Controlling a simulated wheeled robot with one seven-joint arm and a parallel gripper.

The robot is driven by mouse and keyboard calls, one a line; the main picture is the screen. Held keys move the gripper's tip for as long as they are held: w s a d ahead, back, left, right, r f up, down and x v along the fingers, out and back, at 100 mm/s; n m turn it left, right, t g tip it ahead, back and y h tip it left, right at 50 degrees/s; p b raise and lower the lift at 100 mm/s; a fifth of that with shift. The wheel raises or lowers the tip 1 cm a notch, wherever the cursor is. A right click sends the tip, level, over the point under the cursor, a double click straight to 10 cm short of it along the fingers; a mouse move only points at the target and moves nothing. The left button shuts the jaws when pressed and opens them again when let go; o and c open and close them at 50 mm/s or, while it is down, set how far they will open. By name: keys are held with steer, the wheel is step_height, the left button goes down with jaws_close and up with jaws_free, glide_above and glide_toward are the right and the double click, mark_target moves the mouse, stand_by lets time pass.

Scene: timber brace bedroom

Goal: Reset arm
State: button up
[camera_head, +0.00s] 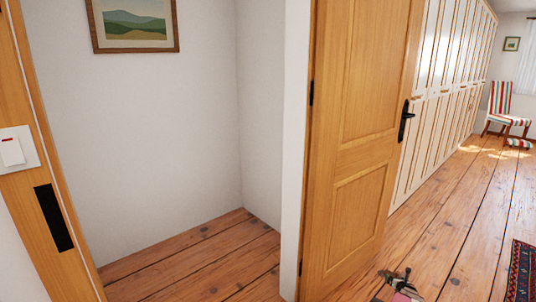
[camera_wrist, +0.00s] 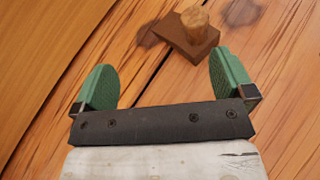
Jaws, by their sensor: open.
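My gripper (camera_wrist: 165,78) shows in the wrist view with its two green-padded fingers spread wide. It is open and nothing is between the fingers. Beyond the fingertips, a small brown wooden block (camera_wrist: 188,44) with a pale rounded peg (camera_wrist: 195,17) lies on the plank floor, nearer the right finger and apart from it. In the head view, a small dark and pinkish shape shows at the bottom edge, right of the door; I cannot tell which part of it is my arm.
An open wooden door (camera_head: 355,150) with a black handle (camera_head: 405,120) stands right of the doorway. White cabinets (camera_head: 440,90) line the wall behind it. A striped chair (camera_head: 500,108) is far right, and a patterned rug (camera_head: 522,272) lies lower right. The plank floor (camera_head: 462,215) between is clear.

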steer(key=s+a+r+m+g+h, duration=0.1)
steer(key=a+r+m+g+h, duration=0.1)
steer(key=a+r+m, duration=0.85)
steer(key=s+a+r+m+g+h, duration=0.25)
steer(key=a+r+m, duration=0.35)
steer(key=a+r, duration=0.85)
steer(key=s+a+r+m+g+y, duration=0.1)
steer(key=s+a+r+m+g, duration=0.2)
steer(key=s+a+r+m, duration=0.2)
steer(key=s+a+r+m+g+y, duration=0.2)
steer(key=s+a+r+m, duration=0.4)
steer(key=s+a+r, duration=0.5)
steer(key=s+a+r+m+g+y, duration=0.2)
steer(key=s+a+r+m+g, duration=0.2)
steer(key=s+a+r, duration=0.4)
steer(key=s+a+m, duration=0.1)
steer(key=s+a, duration=0.5)
steer(key=a, duration=0.3)
steer(key=shift+s+a+r+m, duration=0.2)
steer(key=shift+a+r+m, duration=0.15)
steer(key=shift+a, duration=0.05)
steer(key=shift+y, duration=0.25)
